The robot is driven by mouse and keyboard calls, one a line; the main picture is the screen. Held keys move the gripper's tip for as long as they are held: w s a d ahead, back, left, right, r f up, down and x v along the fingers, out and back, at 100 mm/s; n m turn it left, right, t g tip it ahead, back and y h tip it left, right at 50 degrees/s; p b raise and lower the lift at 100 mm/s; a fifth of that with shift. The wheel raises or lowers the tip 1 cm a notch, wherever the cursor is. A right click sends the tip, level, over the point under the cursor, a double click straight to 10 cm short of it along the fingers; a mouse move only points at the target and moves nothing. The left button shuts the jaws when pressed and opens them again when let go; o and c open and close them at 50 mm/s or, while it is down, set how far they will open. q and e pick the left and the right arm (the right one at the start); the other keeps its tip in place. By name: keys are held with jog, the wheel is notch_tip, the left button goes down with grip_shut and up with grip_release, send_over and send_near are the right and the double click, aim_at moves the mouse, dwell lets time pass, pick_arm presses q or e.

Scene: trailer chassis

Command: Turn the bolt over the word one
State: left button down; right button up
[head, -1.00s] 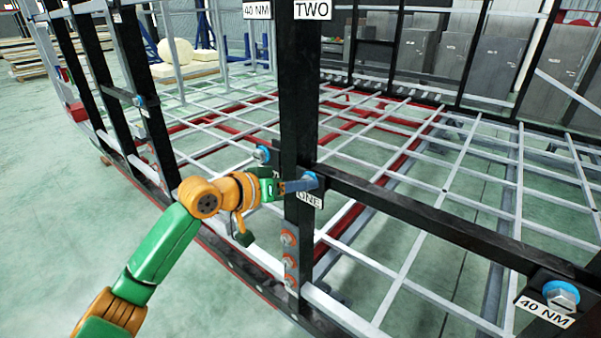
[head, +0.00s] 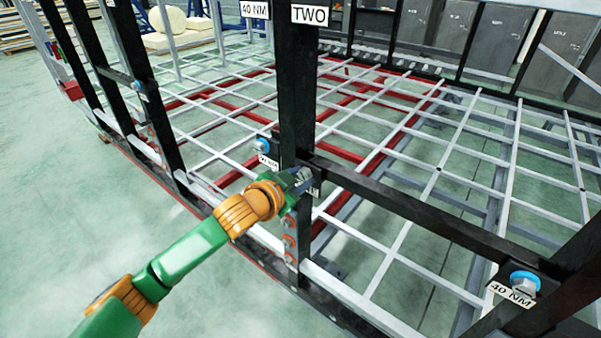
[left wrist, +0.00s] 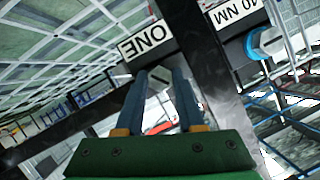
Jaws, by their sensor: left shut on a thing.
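My left gripper (head: 303,178) reaches in from the left to the black upright post, at its joint with the black crossbar. In the left wrist view its two blue-grey fingers (left wrist: 160,82) are closed around the bolt (left wrist: 158,77), a pale head between the fingertips. The ONE label (left wrist: 146,45) is beside the bolt, upside down in that view. In the head view the gripper hides the bolt and most of the ONE label (head: 316,190). My right gripper is not in view.
Another bolt with a blue washer (head: 262,145) sits left of the post, and it shows in the wrist view (left wrist: 266,43). A TWO label (head: 310,14) is higher on the post (head: 297,80). A large bolt (head: 525,282) marked 40 NM is at lower right. Grey grid bars fill the chassis floor.

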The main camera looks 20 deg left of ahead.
pick_arm(q)
jog(key=shift+f+m+y, duration=0.2)
jog(key=shift+m+y, duration=0.1)
jog(key=shift+m, duration=0.1)
dwell(0.4)
jog(key=c, duration=0.7)
grip_release()
jog(key=shift+s, duration=0.15)
jog(key=shift+o, duration=0.9)
jog(key=shift+s+r, duration=0.1)
jog(key=shift+r, duration=0.05)
jog(key=b+v, duration=0.1)
jog(key=v, duration=0.6)
jog(key=shift+s, duration=0.25)
jog(key=shift+w, duration=0.1)
